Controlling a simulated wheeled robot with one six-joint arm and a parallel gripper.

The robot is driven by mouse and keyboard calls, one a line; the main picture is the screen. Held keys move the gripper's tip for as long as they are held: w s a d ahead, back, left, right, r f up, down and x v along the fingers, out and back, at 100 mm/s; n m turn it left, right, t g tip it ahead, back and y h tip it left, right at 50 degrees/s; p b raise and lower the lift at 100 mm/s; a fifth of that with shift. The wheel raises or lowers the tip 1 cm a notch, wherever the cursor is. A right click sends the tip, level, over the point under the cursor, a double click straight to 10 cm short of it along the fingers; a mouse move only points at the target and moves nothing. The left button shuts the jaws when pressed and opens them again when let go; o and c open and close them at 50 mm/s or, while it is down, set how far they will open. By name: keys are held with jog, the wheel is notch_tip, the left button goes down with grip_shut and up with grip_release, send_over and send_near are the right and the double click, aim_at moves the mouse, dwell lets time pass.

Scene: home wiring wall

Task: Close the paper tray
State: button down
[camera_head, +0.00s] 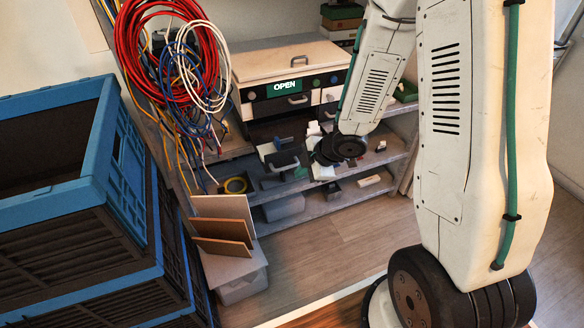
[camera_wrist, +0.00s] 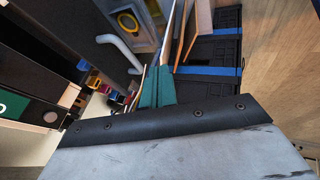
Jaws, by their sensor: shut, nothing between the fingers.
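The printer (camera_head: 252,108) stands on the upper shelf and its green display reads OPEN. Below it, a dark paper tray with a grey bar handle (camera_head: 285,164) stands out toward the room. In the wrist view the grey handle (camera_wrist: 121,54) is on a dark panel, up and left of my fingers. My gripper (camera_wrist: 158,76) has teal fingers, closed together and empty, pointing up in the picture. The fingertips appear apart from the handle, to its right. In the head view my wrist hides part of the area right of the tray.
Coiled red, blue and white cables (camera_head: 172,55) hang left of the printer. Stacked blue-rimmed crates (camera_head: 135,165) fill the left. A grey box with brown boards (camera_head: 222,238) stands on the floor. Clear wooden floor (camera_head: 335,228) lies before the shelves.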

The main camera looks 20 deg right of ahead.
jog(key=w+f, duration=0.1)
jog(key=w, duration=0.2)
jog(key=w+f, duration=0.1)
jog(key=w, duration=0.1)
jog(key=shift+a+f, duration=0.35)
jog(key=shift+a, duration=0.05)
